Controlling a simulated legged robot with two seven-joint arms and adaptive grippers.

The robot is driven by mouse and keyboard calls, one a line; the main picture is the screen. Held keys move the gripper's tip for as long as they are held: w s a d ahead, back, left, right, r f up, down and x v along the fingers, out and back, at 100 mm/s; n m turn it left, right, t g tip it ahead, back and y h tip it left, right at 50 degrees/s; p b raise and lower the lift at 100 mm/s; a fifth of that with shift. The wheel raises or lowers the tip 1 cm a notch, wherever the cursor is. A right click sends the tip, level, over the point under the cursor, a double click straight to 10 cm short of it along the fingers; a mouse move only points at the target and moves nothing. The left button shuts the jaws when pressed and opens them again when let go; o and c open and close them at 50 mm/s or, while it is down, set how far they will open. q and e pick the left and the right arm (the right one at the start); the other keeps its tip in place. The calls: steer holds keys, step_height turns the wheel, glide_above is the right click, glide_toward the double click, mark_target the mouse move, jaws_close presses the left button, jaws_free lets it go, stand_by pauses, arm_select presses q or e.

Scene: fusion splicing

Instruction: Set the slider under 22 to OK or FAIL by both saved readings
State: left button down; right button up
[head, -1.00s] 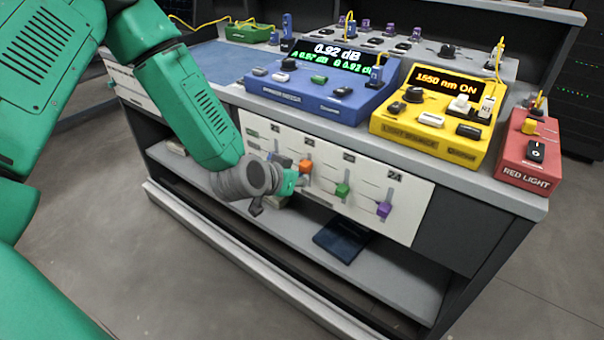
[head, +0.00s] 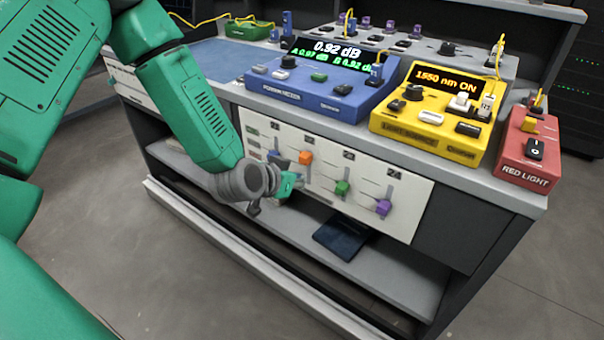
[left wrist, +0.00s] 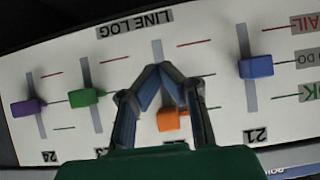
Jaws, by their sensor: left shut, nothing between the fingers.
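The white line log panel (head: 408,222) carries vertical sliders. The orange knob (head: 305,158) under 22 sits at the upper, green-line OK end; it also shows between my fingers in the left wrist view (left wrist: 172,121), which is upside down. The blue knob (left wrist: 256,66) under 21, green knob (head: 342,188) under 23 and purple knob (head: 384,207) under 24 sit mid-slot. My left gripper (head: 297,181) is shut and empty, just below the orange knob; its tips (left wrist: 172,70) meet over slot 22. The blue meter (head: 318,101) shows 0.92 dB, with A 0.97 dB and B 0.92 dB.
A yellow light source (head: 428,130) reading 1550 nm ON and a red light box (head: 528,158) stand on the bench above the panel. A dark flat item (head: 341,237) lies on the shelf below. The space in front of the panel is clear.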

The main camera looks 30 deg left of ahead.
arm_select(q)
steer(key=s+p, duration=0.1)
steer(key=s, duration=0.5)
steer(key=shift+s+a, duration=0.15)
steer(key=shift+a, duration=0.1)
stand_by(0.5)
steer(key=s+d+f+g+p, duration=0.1)
steer(key=s+f+g+p, duration=0.1)
steer(key=s, duration=0.6)
steer(key=s+d+f+g+p, duration=0.1)
steer(key=s+f+g+p, duration=0.2)
steer(key=s, duration=0.6)
steer(key=s+d+f+g+p, duration=0.1)
steer(key=s+f+g+p, duration=0.1)
steer(key=s+g, duration=0.3)
steer(key=s+p, duration=0.1)
steer(key=s, duration=0.3)
steer(key=shift+d+f+g+y, duration=0.15)
steer(key=shift+d+g+y, duration=0.15)
steer(key=shift+d+y, duration=0.1)
steer(key=shift+w+d, duration=0.1)
steer(key=shift+w, duration=0.05)
steer(key=c, duration=2.2)
jaws_free()
stand_by(0.3)
